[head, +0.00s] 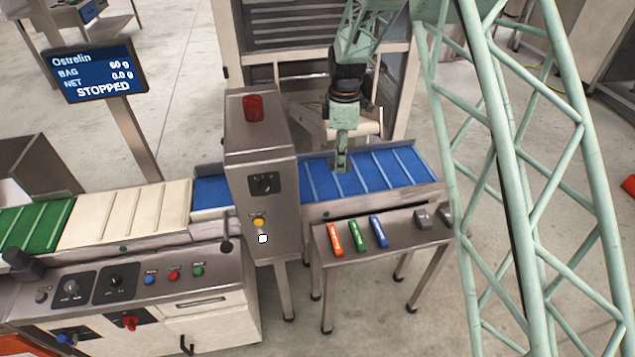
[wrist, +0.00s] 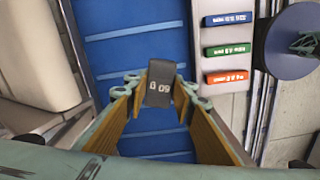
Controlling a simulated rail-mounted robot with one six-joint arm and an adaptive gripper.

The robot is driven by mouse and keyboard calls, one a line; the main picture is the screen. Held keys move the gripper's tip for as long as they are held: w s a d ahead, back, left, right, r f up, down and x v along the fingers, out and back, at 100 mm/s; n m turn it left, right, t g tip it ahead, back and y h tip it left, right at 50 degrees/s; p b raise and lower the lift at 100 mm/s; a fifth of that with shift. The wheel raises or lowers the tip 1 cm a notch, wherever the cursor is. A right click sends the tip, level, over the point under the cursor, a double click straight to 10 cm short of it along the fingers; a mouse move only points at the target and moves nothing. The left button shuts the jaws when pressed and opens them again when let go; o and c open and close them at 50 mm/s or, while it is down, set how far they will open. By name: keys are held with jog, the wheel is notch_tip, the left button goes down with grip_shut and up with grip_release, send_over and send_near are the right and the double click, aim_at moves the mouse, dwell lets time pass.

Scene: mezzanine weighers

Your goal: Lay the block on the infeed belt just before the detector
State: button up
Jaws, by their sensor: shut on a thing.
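My gripper (head: 342,164) is over the blue infeed belt (head: 400,168), a short way right of the detector (head: 258,185), a grey metal housing with a red beacon. In the wrist view my gripper (wrist: 160,88) is shut on a dark grey block (wrist: 159,83) with white marks on its face. The blue belt (wrist: 135,52) with its pale cross bars lies behind the block. The fingers hide the block in the head view. I cannot tell whether the block touches the belt.
A side table (head: 345,240) in front of the belt bears orange (head: 335,240), green (head: 357,236) and blue (head: 378,232) sticks, with small grey blocks (head: 424,219) at its right. A display (head: 95,72) reads STOPPED. A button panel (head: 120,285) stands at left.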

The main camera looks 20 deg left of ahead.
jog(key=s+a+r+n, duration=0.1)
jog(key=a+n, duration=0.2)
jog(key=a, duration=0.4)
jog(key=b, duration=0.1)
send_over(319, 185)
jog(key=shift+f, duration=3.05)
jog(key=shift+f+b, duration=0.45)
jog(key=shift+f, duration=1.45)
jog(key=shift+f, duration=0.15)
jog(key=o, duration=0.8)
jog(key=shift+o, duration=0.2)
